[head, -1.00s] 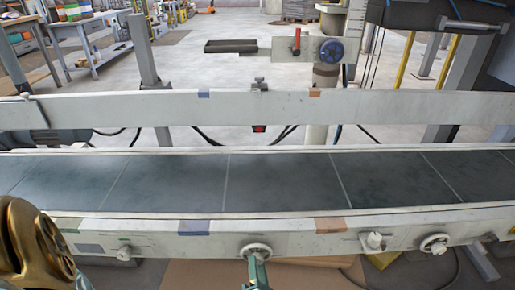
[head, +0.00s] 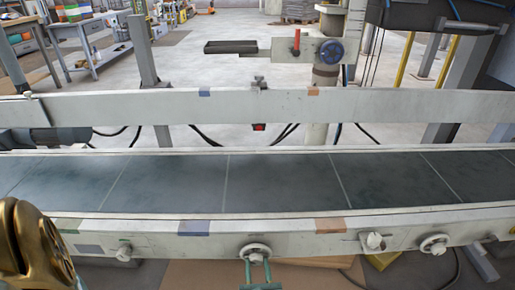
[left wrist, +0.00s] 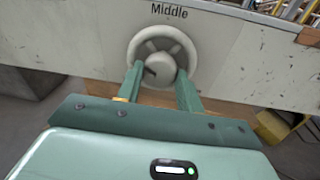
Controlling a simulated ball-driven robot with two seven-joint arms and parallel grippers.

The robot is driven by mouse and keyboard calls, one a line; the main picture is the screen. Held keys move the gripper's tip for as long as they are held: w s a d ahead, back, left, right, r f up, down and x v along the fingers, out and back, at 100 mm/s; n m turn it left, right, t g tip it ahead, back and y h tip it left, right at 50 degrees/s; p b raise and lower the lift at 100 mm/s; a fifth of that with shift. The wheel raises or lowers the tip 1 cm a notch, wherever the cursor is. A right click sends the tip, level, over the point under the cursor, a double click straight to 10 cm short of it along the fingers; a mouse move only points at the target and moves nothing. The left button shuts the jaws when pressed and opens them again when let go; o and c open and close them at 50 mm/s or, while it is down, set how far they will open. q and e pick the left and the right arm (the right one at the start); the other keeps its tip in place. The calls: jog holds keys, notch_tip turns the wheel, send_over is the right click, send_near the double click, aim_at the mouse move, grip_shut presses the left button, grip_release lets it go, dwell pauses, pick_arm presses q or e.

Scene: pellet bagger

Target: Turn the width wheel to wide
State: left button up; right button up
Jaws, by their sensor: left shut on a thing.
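The pale width wheel (head: 255,251) is on the front side of the conveyor frame, near the middle of the head view. In the left wrist view the wheel (left wrist: 138,41) shows its round rim, spokes and hub, with the word "Middle" on the panel above it. My left gripper (head: 257,273) is at the wheel from below and in front. In the left wrist view its two green fingers (left wrist: 161,85) straddle the lower part of the wheel and are shut on it. The exact contact is hard to see. My right gripper is not in view.
A second handwheel (head: 433,244) and a knob (head: 374,241) are on the same frame to the right. The dark conveyor belt (head: 270,183) above is empty. A guide rail (head: 400,105) runs behind it. A cardboard sheet lies under the frame.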

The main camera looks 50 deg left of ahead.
pick_arm(q)
jog(key=n, duration=0.3)
jog(key=shift+s+f, duration=0.1)
jog(key=n+h, duration=0.1)
jog(key=n, duration=0.3)
jog(key=shift+n, duration=0.3)
jog(key=n, duration=0.3)
jog(key=shift+a+n+t, duration=0.1)
jog(key=shift+n+t, duration=0.3)
jog(key=shift+n+h, duration=0.4)
jog(key=shift+n, duration=1)
jog(key=shift+t, duration=0.3)
jog(key=o, duration=1)
